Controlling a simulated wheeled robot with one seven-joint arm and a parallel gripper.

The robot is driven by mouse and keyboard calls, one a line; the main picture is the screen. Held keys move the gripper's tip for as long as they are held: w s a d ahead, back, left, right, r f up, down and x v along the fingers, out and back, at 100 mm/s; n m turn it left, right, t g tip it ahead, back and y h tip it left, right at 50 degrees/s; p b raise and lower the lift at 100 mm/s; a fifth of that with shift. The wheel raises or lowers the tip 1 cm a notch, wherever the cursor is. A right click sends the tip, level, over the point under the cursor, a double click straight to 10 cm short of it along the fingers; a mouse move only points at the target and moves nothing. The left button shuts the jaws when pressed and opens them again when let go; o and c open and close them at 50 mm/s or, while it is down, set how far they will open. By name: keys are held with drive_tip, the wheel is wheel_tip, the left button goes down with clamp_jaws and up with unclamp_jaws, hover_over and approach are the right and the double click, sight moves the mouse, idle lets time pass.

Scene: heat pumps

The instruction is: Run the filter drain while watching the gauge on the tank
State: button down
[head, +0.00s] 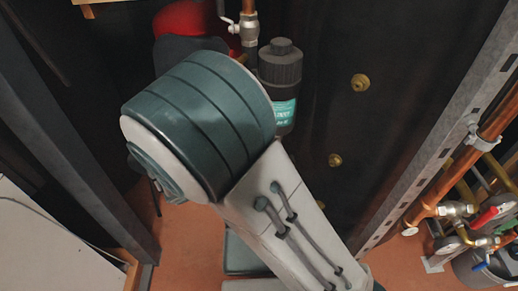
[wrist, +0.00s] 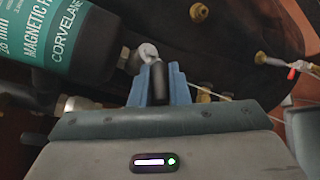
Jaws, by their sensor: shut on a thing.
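The magnetic filter (head: 281,68) is a dark canister with a teal label, upright behind my arm in the head view. It also fills the upper left of the wrist view (wrist: 62,40). In the wrist view my gripper (wrist: 160,82) has blue fingers shut on a dark handle (wrist: 160,90). The handle meets a pale metal fitting (wrist: 146,53) beside the filter, apparently its drain valve. How far the handle is turned is unclear. In the head view my arm hides the gripper and the filter's lower end. I cannot make out a gauge on a tank.
A red rounded vessel (head: 188,17) stands behind my arm. A white-levered valve (head: 248,28) is above the filter.

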drive_tip(key=shift+r+m+g+y+p, duration=0.3)
drive_tip(key=shift+r+m+y+p, duration=0.25)
drive_tip(key=shift+y, duration=0.45)
drive_tip(key=c, duration=1.4)
unclamp_jaws()
drive_tip(key=shift+a, duration=0.1)
drive_tip(key=p+v, duration=0.2)
drive_tip(key=v, duration=1.1)
drive_tip(key=shift+s+a+r+p, duration=0.2)
drive_tip(key=shift+a+p, duration=0.1)
